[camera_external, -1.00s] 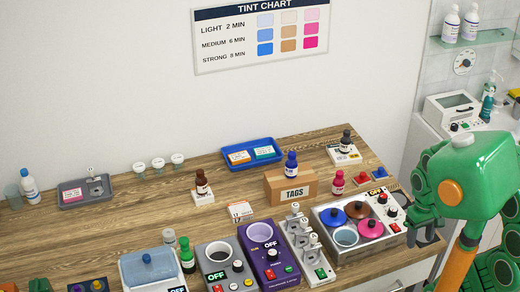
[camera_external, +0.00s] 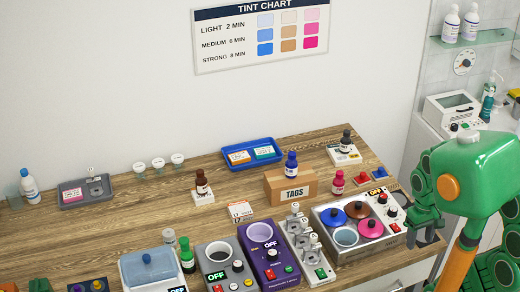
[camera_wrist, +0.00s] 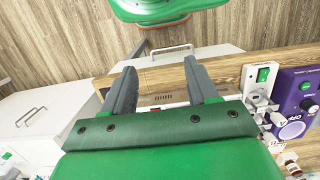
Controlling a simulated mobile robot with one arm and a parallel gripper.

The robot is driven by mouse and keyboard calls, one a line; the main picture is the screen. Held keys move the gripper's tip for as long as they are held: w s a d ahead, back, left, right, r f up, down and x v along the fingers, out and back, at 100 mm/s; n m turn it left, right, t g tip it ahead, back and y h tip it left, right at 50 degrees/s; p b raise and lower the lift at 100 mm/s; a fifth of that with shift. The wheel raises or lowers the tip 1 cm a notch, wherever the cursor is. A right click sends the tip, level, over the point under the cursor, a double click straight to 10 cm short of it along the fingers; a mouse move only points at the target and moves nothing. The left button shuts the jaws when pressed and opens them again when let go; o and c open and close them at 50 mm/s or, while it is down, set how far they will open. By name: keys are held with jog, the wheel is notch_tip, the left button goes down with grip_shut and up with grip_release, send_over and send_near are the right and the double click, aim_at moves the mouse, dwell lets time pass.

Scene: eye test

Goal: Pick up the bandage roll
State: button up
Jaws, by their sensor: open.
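I cannot make out a bandage roll in either view. My gripper (camera_external: 424,238) is at the right end of the wooden counter in the external view, just right of the steel pot unit (camera_external: 350,252), partly hidden by my own arm and body. In the wrist view my gripper (camera_wrist: 158,78) has its two grey fingers wide apart with nothing held between them. Behind the fingers are the counter's edge and the side of a pale unit with a vent.
The wooden counter (camera_external: 130,225) holds a purple heater (camera_external: 262,268), a cardboard tags box (camera_external: 300,190), a blue tray (camera_external: 249,165), a grey tray (camera_external: 75,202) and several small bottles. White drawers (camera_wrist: 60,105) are below its edge. The counter's left middle is mostly clear.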

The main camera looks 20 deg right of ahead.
jog(key=shift+o, duration=1.4)
jog(key=shift+w+a, duration=0.1)
